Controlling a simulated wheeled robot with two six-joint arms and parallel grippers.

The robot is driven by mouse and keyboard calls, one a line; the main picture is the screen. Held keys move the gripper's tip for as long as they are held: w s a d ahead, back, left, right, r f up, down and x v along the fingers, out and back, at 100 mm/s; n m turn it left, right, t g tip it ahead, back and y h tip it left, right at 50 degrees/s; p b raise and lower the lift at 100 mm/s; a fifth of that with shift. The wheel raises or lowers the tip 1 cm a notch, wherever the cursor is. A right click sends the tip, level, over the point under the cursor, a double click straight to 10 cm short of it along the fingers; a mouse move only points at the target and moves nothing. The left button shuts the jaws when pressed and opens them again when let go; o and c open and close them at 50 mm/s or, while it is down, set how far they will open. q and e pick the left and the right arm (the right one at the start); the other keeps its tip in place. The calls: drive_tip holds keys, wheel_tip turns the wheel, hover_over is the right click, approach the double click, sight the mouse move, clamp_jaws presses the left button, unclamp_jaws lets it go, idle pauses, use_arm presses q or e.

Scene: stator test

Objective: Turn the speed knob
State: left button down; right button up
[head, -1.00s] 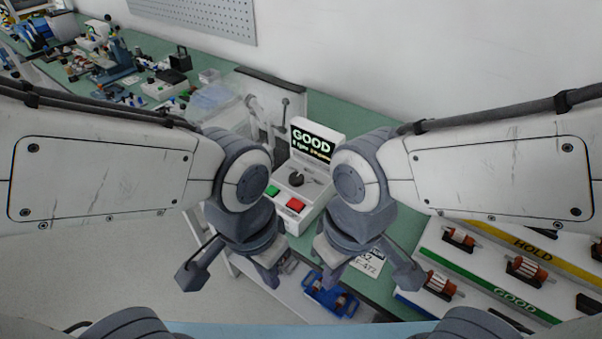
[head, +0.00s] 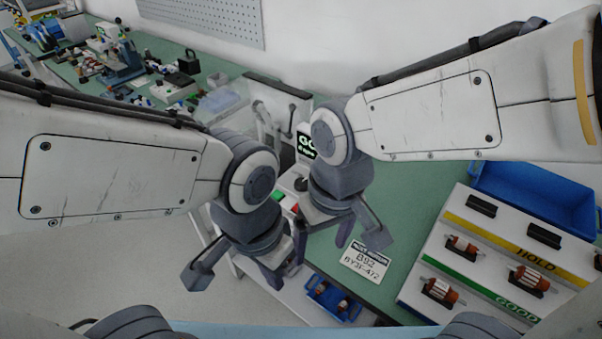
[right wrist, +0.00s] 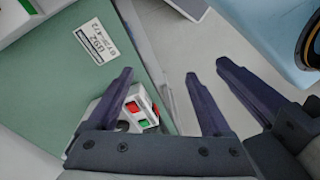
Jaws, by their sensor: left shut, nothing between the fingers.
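The white test box stands on the green bench. Its dark screen (head: 305,146) shows green lettering cut off by my right arm. The dark speed knob (head: 300,184) is partly visible below the screen, beside my right wrist. A green button (head: 278,197) and a red button (head: 293,208) are partly visible in front of it. My right gripper (head: 321,241) is open and empty, in front of the box; its spread fingers also show in the right wrist view (right wrist: 160,76). My left gripper (head: 272,281) is shut and empty, lower left of the box.
A label card (head: 366,257) lies on the green bench (head: 405,195). On the right are a sorting rack (head: 470,232) holding red-brown rotors and a blue bin (head: 530,190). A small blue tray (head: 333,300) sits low in front. My two wrists are close together.

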drive_tip(key=w+a+r+m+p, duration=0.1)
drive_tip(key=w+a+m+p, duration=0.15)
drive_tip(key=w, duration=0.45)
drive_tip(key=w+a+r+m+p, duration=0.1)
drive_tip(key=w+r+m, duration=0.15)
drive_tip(key=w, duration=0.55)
drive_tip(key=m+p, duration=0.3)
drive_tip(key=m, duration=0.1)
approach(302, 181)
drive_tip(key=shift+h, duration=0.4)
drive_tip(key=f, duration=0.2)
drive_tip(key=f+p, duration=0.1)
drive_tip(key=f, duration=0.5)
drive_tip(key=shift+s+a+f+p, duration=0.1)
drive_tip(key=shift+a+f+p, duration=0.2)
drive_tip(key=shift+a, duration=0.1)
drive_tip(key=shift+r, duration=0.1)
clamp_jaws()
